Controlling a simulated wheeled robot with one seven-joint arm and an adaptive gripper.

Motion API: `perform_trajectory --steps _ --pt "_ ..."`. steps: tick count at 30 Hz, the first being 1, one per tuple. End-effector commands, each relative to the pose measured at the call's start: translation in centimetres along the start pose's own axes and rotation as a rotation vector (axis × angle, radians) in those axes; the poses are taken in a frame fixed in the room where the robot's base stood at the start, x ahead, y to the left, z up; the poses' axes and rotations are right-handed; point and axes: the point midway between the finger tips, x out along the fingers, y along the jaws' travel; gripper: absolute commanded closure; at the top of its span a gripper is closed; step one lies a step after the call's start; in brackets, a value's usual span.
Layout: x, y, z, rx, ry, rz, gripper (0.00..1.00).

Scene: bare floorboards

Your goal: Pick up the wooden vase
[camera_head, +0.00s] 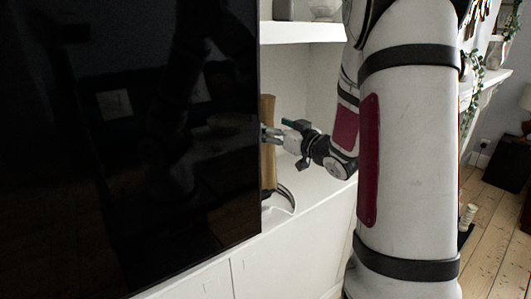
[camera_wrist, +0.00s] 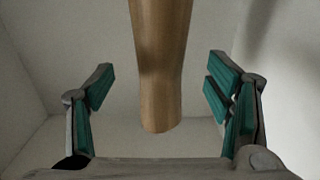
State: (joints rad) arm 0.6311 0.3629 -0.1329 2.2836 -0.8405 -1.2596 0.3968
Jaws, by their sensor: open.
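The wooden vase (camera_head: 268,167) is a tall, slim, light brown piece standing on the white shelf, partly hidden behind the edge of the black screen. In the wrist view the vase (camera_wrist: 160,65) lies between my two fingers, with clear space on both sides. My gripper (camera_head: 274,136) is beside the vase in the head view, its near parts overlapping the vase. In the wrist view my gripper (camera_wrist: 165,95) is open, with green pads on both fingers, and neither pad touches the vase.
The large black screen (camera_head: 130,150) stands left of the vase and covers part of the alcove. An upper white shelf (camera_head: 300,32) holds bowls above my gripper. A dark curved object (camera_head: 287,197) sits by the vase's base on the lower shelf (camera_head: 310,188).

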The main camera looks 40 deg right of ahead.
Motion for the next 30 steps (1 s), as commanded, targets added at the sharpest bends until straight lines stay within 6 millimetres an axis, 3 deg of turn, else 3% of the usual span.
perform_trajectory --steps 7,17,26,30 --pt "3.4 -0.1 0.2 0.0 -0.001 -0.001 0.27" --pt "4.0 0.0 0.2 0.001 0.0 0.0 0.3" --pt "4.0 0.0 0.2 0.001 -0.001 0.0 0.98" --pt "4.0 0.0 0.1 -0.001 0.003 0.0 1.0"
